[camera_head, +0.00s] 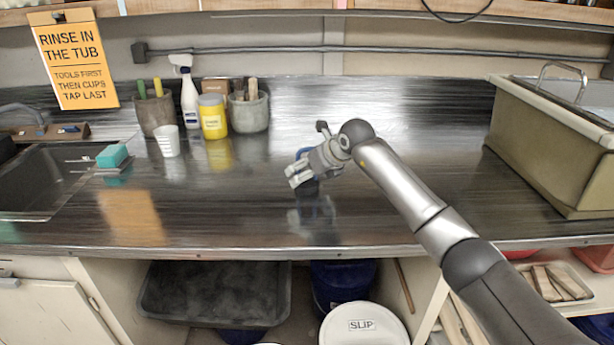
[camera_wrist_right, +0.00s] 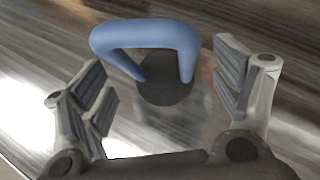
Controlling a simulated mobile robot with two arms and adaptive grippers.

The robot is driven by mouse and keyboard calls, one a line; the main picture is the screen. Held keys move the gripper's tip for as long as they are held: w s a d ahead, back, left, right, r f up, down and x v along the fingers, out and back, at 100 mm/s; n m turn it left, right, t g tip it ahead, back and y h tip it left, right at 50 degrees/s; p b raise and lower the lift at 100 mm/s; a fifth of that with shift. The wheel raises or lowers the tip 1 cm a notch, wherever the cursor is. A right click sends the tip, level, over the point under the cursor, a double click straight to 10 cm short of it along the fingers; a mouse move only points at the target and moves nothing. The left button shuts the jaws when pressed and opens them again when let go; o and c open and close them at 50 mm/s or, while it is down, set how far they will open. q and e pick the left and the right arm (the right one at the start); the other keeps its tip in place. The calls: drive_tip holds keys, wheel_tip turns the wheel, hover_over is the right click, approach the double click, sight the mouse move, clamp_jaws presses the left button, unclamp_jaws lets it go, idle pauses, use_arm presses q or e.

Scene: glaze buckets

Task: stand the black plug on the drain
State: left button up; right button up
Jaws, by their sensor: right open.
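The black plug (camera_wrist_right: 165,93) stands on the dark counter with a thick blue arched handle (camera_wrist_right: 145,36) over it. In the head view, a bit of the blue handle (camera_head: 302,152) shows behind my right gripper (camera_head: 296,178), which hides most of the plug. My right gripper (camera_wrist_right: 165,100) is open, with its fingers on either side of the plug and handle in the wrist view. I see no clear contact with either. My left gripper is not in view. I cannot make out a drain in either view.
A dark sink (camera_head: 45,185) is at the left, with a teal sponge (camera_head: 112,156) at its edge. A white cup (camera_head: 168,141), a yellow jar (camera_head: 213,117), a spray bottle (camera_head: 188,95) and tool pots stand at the back. A beige tub (camera_head: 535,150) is at the right.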

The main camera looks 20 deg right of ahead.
drive_tip(key=shift+x, duration=1.25)
drive_tip(key=shift+r, duration=0.1)
drive_tip(key=c, duration=1.3)
